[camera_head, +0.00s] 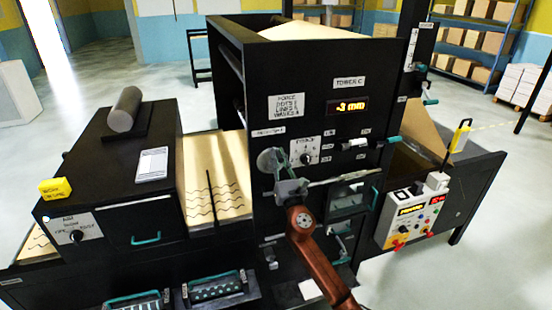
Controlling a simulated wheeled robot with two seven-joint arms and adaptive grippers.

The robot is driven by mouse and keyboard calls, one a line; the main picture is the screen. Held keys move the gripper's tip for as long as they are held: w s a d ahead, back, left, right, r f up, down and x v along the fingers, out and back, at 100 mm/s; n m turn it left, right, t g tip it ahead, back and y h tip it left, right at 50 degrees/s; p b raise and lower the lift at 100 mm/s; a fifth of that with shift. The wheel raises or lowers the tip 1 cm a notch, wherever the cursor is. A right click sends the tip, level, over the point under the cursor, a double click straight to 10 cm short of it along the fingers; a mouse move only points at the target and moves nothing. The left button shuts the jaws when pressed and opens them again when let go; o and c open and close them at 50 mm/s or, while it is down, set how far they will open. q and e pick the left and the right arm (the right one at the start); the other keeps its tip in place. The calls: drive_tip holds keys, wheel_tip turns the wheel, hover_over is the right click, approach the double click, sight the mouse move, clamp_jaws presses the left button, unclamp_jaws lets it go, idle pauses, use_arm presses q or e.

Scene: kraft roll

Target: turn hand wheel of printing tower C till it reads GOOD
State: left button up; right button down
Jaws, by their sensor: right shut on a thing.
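Printing tower C (312,75) is the tall black housing in the middle, with a white label reading TOWER C. Its lit display (347,106) shows orange characters that look like "-3 mm". The hand wheel (266,161) is a grey disc on the left of the front panel, partly covered by my gripper. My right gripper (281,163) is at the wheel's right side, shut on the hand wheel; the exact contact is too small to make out. My reddish-brown right arm comes up from the bottom. My left gripper is not in view.
A panel with a knob (305,158) sits right of the wheel, near small levers and teal handles. A control box (409,215) with buttons hangs at the right. Kraft paper with wavy lines (231,178) lies left of the tower. A black cabinet (115,160) stands further left.

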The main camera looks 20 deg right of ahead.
drive_tip(key=m, duration=0.1)
drive_tip(key=m+h, duration=0.1)
drive_tip(key=d+m+h, duration=0.1)
drive_tip(key=m, duration=0.1)
drive_tip(key=shift+f, duration=0.25)
wheel_tip(320, 180, down, 6)
drive_tip(key=d+m+g+h+p, duration=0.1)
drive_tip(key=m+g+h+p, duration=0.2)
drive_tip(key=m, duration=1.7)
drive_tip(key=shift+d+g+h+p, duration=0.4)
drive_tip(key=shift+g+p, duration=1.4)
drive_tip(key=shift+f, duration=0.1)
drive_tip(key=c, duration=1.9)
unclamp_jaws()
